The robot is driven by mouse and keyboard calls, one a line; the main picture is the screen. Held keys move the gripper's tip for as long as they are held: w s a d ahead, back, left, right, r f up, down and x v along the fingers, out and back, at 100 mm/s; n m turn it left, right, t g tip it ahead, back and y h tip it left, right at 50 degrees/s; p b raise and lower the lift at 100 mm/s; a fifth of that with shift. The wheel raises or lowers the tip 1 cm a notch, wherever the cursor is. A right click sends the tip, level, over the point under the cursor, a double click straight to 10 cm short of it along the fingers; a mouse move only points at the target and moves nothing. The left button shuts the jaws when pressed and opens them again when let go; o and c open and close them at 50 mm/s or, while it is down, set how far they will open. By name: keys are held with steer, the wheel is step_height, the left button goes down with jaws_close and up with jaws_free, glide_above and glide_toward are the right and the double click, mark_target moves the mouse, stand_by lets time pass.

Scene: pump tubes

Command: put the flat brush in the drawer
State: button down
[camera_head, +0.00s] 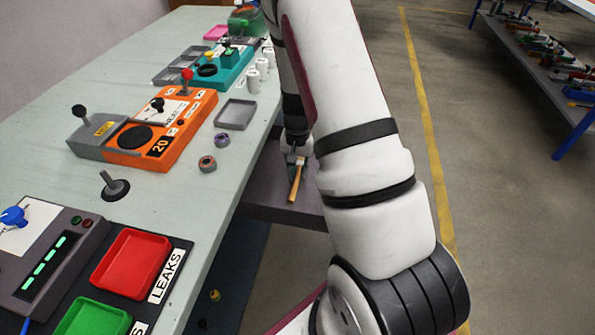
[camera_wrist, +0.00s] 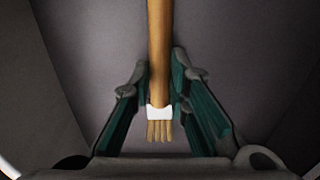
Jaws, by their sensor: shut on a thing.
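The flat brush (camera_head: 296,184) has a wooden handle, which slopes down from my gripper (camera_head: 293,153) in the head view. In the wrist view, the brush (camera_wrist: 159,50) runs between my gripper's teal-padded fingers (camera_wrist: 160,84), with its white ferrule and tan bristles toward the bottom edge. My gripper is shut on it. The grey drawer (camera_head: 265,196) stands out from under the workbench, below the gripper and brush. My arm hides its right part. I cannot tell whether the brush touches the drawer. A plain grey surface (camera_wrist: 95,50) lies beneath the brush in the wrist view.
The workbench (camera_head: 225,190) runs along the left, its edge close to my gripper. An orange device (camera_head: 165,130), a grey tray (camera_head: 235,114), small rings and white cylinders (camera_head: 253,82) stand on it. A shelf (camera_head: 535,70) stands far right, across open floor.

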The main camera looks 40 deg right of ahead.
steer(key=shift+f, duration=0.1)
steer(key=c, duration=1.5)
jaws_free()
steer(key=shift+c, duration=0.2)
